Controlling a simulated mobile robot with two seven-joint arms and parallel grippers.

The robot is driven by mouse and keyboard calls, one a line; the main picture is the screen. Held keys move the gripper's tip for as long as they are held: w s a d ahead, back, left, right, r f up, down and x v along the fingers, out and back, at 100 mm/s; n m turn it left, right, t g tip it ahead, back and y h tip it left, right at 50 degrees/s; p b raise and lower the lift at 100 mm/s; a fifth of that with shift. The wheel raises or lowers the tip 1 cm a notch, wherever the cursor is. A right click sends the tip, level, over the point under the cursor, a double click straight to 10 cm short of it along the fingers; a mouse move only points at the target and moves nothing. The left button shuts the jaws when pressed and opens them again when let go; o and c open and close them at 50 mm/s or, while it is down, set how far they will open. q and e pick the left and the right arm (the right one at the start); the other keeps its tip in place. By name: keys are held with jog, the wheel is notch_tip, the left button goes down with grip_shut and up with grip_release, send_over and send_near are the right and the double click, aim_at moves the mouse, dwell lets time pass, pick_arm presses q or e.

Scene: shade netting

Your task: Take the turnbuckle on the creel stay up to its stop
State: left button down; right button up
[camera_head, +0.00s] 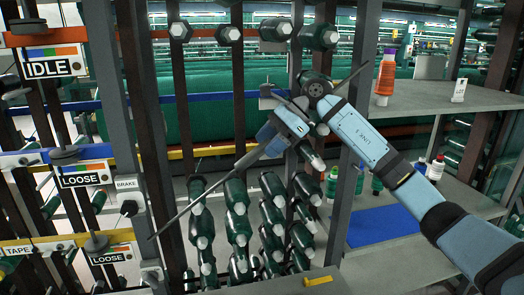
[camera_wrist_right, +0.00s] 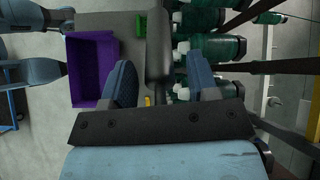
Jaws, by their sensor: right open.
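A thin dark stay (camera_head: 195,205) runs diagonally across the head view, from low left to upper right, in front of the bobbins. My right gripper (camera_head: 268,140) is at the stay's middle, with its blue fingers over that stretch. The turnbuckle cannot be made out clearly in the head view; the gripper covers that part. In the right wrist view my fingers (camera_wrist_right: 163,85) stand apart. A dark grey rounded bar (camera_wrist_right: 158,45) shows between them; I cannot tell whether it is the turnbuckle or whether a finger touches it. My left gripper is not in view.
Green bobbins (camera_head: 237,225) fill the rack behind the stay. A grey post (camera_head: 348,190) stands to its right. Labelled weights (camera_head: 95,243) hang at left. A purple bin (camera_wrist_right: 92,70) shows in the wrist view.

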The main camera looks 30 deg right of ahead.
jog(key=v, duration=1.1)
jog(key=shift+b, duration=0.45)
